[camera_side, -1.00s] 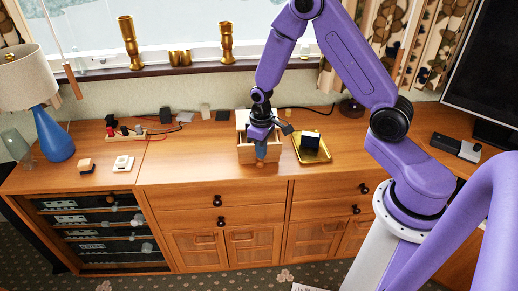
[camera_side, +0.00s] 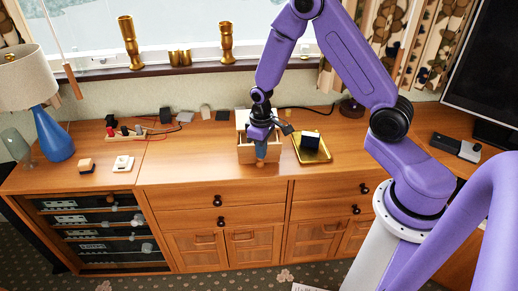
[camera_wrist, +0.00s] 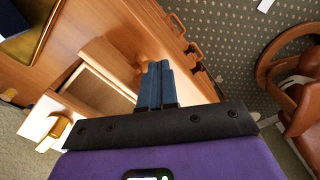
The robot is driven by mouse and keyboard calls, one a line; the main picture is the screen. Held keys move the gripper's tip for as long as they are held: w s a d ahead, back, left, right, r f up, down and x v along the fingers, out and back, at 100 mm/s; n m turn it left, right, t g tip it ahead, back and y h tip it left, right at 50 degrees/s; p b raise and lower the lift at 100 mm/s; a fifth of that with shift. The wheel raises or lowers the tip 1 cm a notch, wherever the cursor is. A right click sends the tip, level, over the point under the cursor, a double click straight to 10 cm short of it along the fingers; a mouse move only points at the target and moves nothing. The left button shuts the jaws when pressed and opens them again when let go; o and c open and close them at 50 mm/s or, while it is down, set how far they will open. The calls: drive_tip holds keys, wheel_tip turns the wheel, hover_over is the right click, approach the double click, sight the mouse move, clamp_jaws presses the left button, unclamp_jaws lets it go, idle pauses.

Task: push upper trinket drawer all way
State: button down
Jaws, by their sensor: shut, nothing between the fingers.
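The small wooden trinket chest (camera_side: 242,117) stands on the sideboard, mostly hidden behind my gripper; it also shows at the lower left in the wrist view (camera_wrist: 38,122). Its drawer (camera_side: 246,157) is pulled out toward the front, and its hollow inside shows in the wrist view (camera_wrist: 97,92). Which level this drawer is on, I cannot tell. My gripper (camera_side: 262,158) is shut and empty, with blue fingers pointing down at the drawer's front. In the wrist view the fingertips (camera_wrist: 157,68) lie close beside the drawer front; whether they touch it, I cannot tell.
A gold tray (camera_side: 322,156) with a dark block (camera_side: 310,141) lies just right of the chest. A blue lamp (camera_side: 54,135) and small items stand at the left. The sideboard top (camera_side: 190,160) left of the chest is clear.

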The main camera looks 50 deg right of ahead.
drive_tip(key=shift+d, duration=0.15)
drive_tip(key=shift+w+d, duration=0.2)
drive_tip(key=shift+w, duration=0.05)
drive_tip(key=shift+w+d+f, duration=0.1)
drive_tip(key=shift+w+d, duration=0.8)
drive_tip(key=shift+d, duration=0.05)
idle(0.3)
drive_tip(key=shift+w+d, duration=0.35)
idle(0.3)
drive_tip(key=shift+s+a, duration=0.55)
wheel_tip(320, 180, up, 7)
idle(0.7)
